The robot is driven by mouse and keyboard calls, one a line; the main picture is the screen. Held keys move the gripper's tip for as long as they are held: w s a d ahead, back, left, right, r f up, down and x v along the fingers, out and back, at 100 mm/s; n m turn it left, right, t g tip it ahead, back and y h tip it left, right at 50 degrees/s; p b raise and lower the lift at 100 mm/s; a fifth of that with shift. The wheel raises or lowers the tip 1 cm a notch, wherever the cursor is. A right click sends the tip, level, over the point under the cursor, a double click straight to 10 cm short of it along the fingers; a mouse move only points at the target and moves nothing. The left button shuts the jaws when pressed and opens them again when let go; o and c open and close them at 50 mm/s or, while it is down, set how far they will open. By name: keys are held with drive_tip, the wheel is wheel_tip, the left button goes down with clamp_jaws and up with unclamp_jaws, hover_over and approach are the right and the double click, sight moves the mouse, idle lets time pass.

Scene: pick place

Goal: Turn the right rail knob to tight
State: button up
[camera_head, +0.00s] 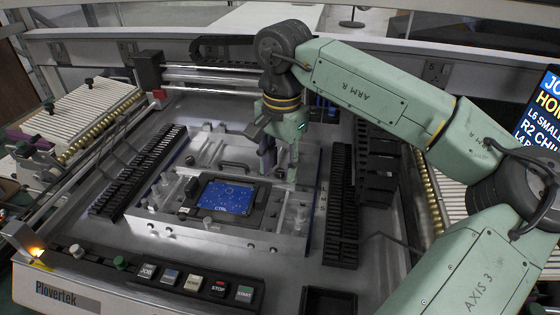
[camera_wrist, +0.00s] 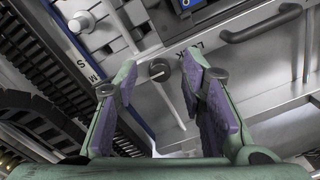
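My gripper (camera_head: 279,172) points down over the right part of the silver fixture around the blue screen. In the wrist view my gripper (camera_wrist: 160,66) is open, its purple-padded fingers apart. A round grey knob (camera_wrist: 158,70) with a pointer mark shows between the fingertips on a pale metal plate, with a gap on both sides. I cannot tell whether the fingers are level with it. It appears to be the right rail knob. Partly legible lettering is printed beside it. In the head view I cannot make out this knob behind my gripper.
A board with a blue screen (camera_head: 228,197) sits in the fixture left of my gripper. A black slotted rack (camera_head: 342,205) stands to the right. A dark bar handle (camera_wrist: 262,25) and another round knob (camera_wrist: 81,22) lie near the knob in the wrist view.

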drive_tip(key=shift+c, duration=0.4)
clamp_jaws()
